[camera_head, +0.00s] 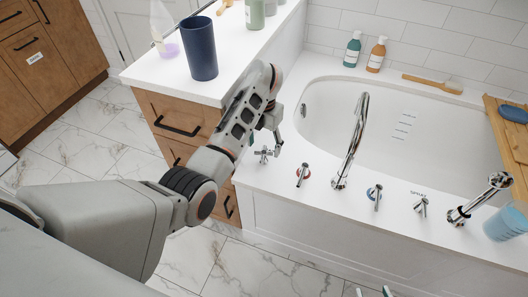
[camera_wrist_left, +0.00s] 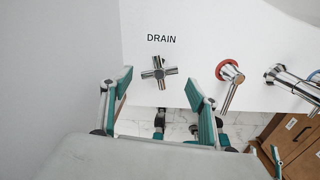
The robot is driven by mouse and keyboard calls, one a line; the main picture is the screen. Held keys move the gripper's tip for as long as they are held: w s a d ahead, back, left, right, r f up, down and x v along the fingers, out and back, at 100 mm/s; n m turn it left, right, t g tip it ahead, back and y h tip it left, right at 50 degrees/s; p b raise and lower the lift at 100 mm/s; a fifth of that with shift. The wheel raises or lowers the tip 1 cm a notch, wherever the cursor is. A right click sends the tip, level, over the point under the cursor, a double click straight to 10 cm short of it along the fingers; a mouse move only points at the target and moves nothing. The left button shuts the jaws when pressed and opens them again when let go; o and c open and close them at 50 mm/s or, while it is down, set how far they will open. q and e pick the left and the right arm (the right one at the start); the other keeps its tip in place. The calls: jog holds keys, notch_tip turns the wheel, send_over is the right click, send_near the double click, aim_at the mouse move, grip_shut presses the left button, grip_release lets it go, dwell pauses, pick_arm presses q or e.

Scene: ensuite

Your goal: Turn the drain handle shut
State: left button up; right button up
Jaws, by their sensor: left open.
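The drain handle (camera_head: 264,154) is a small chrome cross-shaped handle on the white tub deck, at the left end of the row of fittings. In the left wrist view the cross handle (camera_wrist_left: 159,73) sits below the printed word DRAIN. My left gripper (camera_head: 275,128) is above the deck close to the handle. In the left wrist view its teal fingers (camera_wrist_left: 163,88) are spread, with the handle between and slightly beyond their tips, and no contact shows. Only teal-edged tips of my right gripper (camera_head: 374,292) show at the bottom edge of the head view; most of it is hidden.
A red-ringed lever (camera_head: 303,174), the tall spout (camera_head: 350,140), a blue-ringed lever (camera_head: 375,195) and a spray handle (camera_head: 421,206) stand right of the drain handle. A counter with a dark blue cup (camera_head: 201,48) is at left. Bottles and a brush line the tub's back rim.

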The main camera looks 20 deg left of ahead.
aim_at(264, 152)
pick_arm(q)
notch_tip(264, 152, down, 3)
jog(key=shift+s+f+b, duration=0.1)
jog(key=shift+f+b, duration=0.1)
jog(key=shift+b, duration=0.2)
jog(key=shift+f, duration=0.45)
pick_arm(e)
jog(key=shift+w+a+r, duration=0.3)
jog(key=shift+w+a, duration=0.1)
jog(key=shift+a, duration=0.05)
